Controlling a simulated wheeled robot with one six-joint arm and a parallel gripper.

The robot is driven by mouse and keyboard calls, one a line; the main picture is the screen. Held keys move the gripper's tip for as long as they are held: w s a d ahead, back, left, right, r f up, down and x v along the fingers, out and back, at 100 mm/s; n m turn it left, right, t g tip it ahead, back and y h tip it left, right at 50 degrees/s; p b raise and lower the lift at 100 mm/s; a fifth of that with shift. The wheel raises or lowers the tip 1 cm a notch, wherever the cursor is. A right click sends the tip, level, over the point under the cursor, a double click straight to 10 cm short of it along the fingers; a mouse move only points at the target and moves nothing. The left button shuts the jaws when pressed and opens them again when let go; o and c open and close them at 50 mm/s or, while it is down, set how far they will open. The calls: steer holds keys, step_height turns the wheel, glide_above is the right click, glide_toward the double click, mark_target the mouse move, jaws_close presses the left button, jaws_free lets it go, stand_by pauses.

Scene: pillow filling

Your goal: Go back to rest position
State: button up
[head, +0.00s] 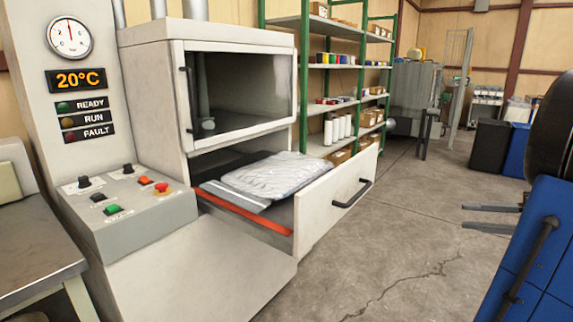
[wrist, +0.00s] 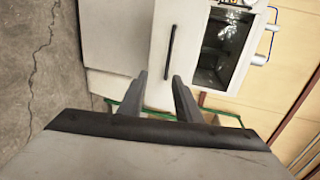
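My gripper (head: 465,215) shows at the right of the head view, its two dark fingers pointing left with a gap between them. It also shows in the wrist view (wrist: 160,75), open, with nothing held between the fingers. It is apart from the machine's drawer (head: 325,205), which is pulled out, its dark handle facing the open floor. A pale, wrinkled pillow-like bag (head: 275,175) lies flat in the drawer. In the wrist view the picture is turned, and the drawer handle (wrist: 169,53) shows beyond the fingertips. The bag does not show clearly there.
The machine's control panel (head: 128,200) has several buttons and a red knob. A green-framed shelf rack (head: 303,85) stands behind. Black and blue bins (head: 490,148) stand at the back right. The cracked concrete floor (head: 420,250) is free between the drawer and my arm.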

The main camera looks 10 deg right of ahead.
steer(key=w+a+f+n+g+h, duration=0.1)
steer(key=a+f+g, duration=0.2)
steer(key=a, duration=0.6)
steer(key=w+a+f+n+g, duration=0.15)
steer(key=a+g, duration=0.25)
steer(key=a, duration=0.6)
steer(key=s+a+f+n+h, duration=0.7)
steer(key=s+a+h, duration=0.2)
steer(key=s+a, duration=0.2)
steer(key=shift+a+f, duration=0.25)
steer(key=shift+a, duration=0.35)
steer(key=shift+s+n, duration=0.1)
steer(key=shift+n, duration=0.15)
stand_by(0.8)
